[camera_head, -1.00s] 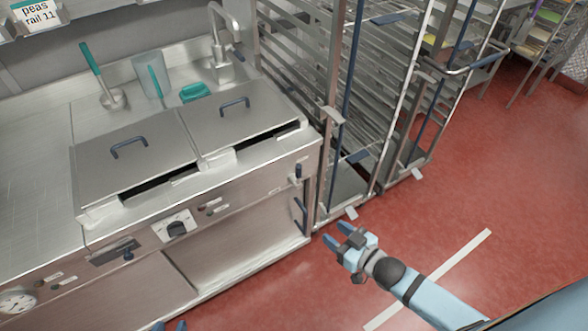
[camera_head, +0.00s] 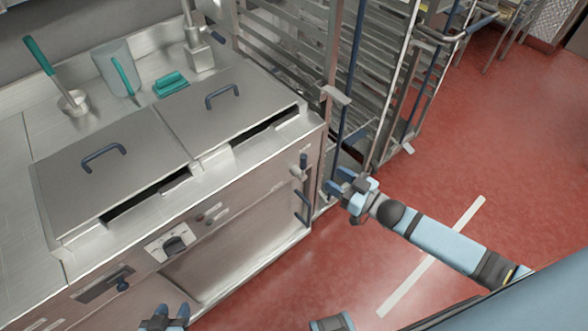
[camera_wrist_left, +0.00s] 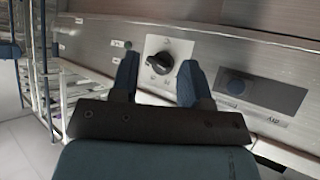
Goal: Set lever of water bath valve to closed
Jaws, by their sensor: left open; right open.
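A dark blue lever knob (camera_head: 122,284) sits on a dark plate on the kettle unit's front. It also shows at right in the left wrist view (camera_wrist_left: 235,84). A dark upright lever (camera_head: 303,161) and a blue handle (camera_head: 302,214) are at the unit's right front corner. I cannot tell which is the water bath valve; the labels are unreadable. My left gripper (camera_head: 168,310) is open and empty, low in front of the unit. In the left wrist view its fingers (camera_wrist_left: 156,72) frame a black dial (camera_wrist_left: 158,64), apparently without contact. My right gripper (camera_head: 342,184) is open and empty, right of the corner levers.
Two lidded basins (camera_head: 110,170) with blue handles top the unit. Metal racks (camera_head: 300,60) stand close on its right. A tap (camera_head: 200,50) and teal tools (camera_head: 40,58) are at the back. Red floor (camera_head: 470,140) is free at the right.

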